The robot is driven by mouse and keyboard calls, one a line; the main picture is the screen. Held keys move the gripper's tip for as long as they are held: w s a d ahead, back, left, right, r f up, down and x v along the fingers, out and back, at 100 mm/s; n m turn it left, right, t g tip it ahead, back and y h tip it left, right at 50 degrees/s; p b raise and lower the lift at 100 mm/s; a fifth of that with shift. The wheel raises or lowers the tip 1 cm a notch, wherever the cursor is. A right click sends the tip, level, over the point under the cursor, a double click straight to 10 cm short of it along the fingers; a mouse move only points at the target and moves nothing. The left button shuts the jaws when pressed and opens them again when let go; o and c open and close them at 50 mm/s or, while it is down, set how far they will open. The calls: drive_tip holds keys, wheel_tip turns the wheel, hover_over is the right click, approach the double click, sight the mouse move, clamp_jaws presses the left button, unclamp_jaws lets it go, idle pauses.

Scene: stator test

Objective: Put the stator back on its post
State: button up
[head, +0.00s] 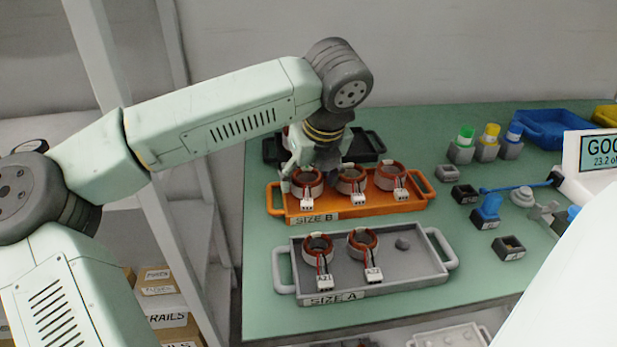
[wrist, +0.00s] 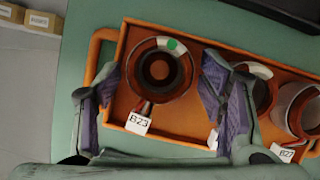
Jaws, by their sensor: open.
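The orange SIZE B tray (head: 410,207) holds a row of three red-and-white ring stators with white tags. Its leftmost stator (head: 307,183) sits under my gripper (head: 309,168). In the wrist view this stator (wrist: 159,70) bears a green dot and a tag reading B23. My gripper (wrist: 150,82) is open, with one finger on each side of that stator; whether the fingers touch it I cannot tell.
A dark tray (head: 372,143) stands behind the orange one, partly hidden by my arm. Small blocks with coloured caps (head: 488,142), a blue bin (head: 556,128) and a display (head: 597,152) stand at the right.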

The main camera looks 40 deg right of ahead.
drive_tip(key=shift+r+p, duration=0.8)
drive_tip(key=shift+r, duration=1.35)
drive_tip(key=o, duration=0.6)
drive_tip(key=v, duration=1.2)
